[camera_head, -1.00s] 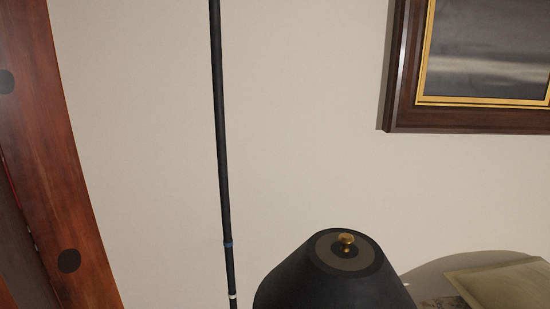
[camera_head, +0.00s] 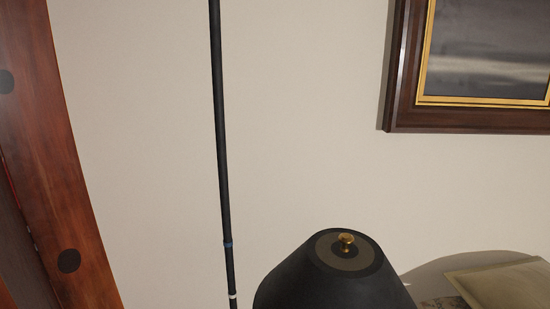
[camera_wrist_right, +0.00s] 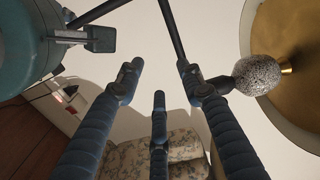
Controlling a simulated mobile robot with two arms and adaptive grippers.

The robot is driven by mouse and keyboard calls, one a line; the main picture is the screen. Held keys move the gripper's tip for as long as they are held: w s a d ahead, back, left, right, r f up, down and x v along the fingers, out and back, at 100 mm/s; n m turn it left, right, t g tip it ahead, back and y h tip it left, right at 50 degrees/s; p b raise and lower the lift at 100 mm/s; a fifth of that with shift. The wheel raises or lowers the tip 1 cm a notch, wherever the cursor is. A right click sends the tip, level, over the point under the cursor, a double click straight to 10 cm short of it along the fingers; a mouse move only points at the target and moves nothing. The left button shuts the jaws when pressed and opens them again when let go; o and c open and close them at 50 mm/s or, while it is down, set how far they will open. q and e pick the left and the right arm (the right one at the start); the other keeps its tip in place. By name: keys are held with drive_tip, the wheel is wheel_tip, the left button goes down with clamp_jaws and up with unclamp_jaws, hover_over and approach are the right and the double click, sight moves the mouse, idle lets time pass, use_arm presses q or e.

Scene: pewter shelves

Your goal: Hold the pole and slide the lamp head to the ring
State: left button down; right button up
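The dark pole (camera_head: 219,110) runs from top to bottom in the head view, leaning slightly. It carries a blue ring (camera_head: 228,244) low down and a white ring (camera_head: 233,296) below it. In the right wrist view the pole (camera_wrist_right: 171,22) reaches my right gripper (camera_wrist_right: 160,70), beside the tip of its right finger. That gripper's blue ribbed fingers are spread, with nothing clearly between them. A speckled grey knob (camera_wrist_right: 257,75) on a dark stem is beside that finger, near a gold-lined round shade (camera_wrist_right: 290,40); I cannot tell whether this is the lamp head. My left gripper is not seen.
A black lampshade (camera_head: 335,280) with a brass finial stands right of the pole in the head view. A framed picture (camera_head: 400,95) hangs at upper right. Wood (camera_head: 60,180) fills the left edge. A patterned seat (camera_wrist_right: 178,150) shows in the wrist view.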

drive_tip(key=shift+m+h, duration=0.3)
drive_tip(key=shift+m, duration=0.5)
drive_tip(key=w+r, duration=0.1)
drive_tip(key=w, duration=0.2)
drive_tip(key=w+r, duration=0.1)
drive_tip(key=w, duration=0.3)
drive_tip(key=w+r, duration=0.1)
drive_tip(key=w, duration=0.3)
drive_tip(key=shift+r, duration=0.1)
drive_tip(key=shift+r, duration=0.1)
clamp_jaws()
